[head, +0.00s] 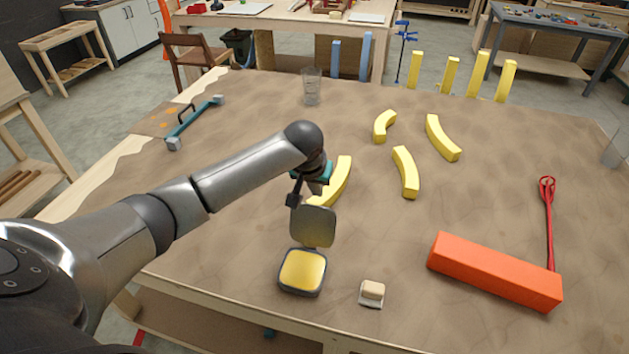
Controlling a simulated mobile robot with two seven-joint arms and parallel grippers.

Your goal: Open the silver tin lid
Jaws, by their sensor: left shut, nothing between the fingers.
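The silver tin (303,272) stands on the table near its front edge, with a yellow filling or inside showing. Its silver lid (313,227) is raised, standing roughly upright at the tin's far side. My left gripper (294,200) is shut and empty, just above and behind the lid's top edge in the picture. I cannot tell whether the fingers touch the lid. My right gripper is not in view.
A small pale block (373,290) on a white piece sits right of the tin. An orange beam (495,270) and a red tool (549,222) lie further right. Curved yellow pieces (406,172) lie behind.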

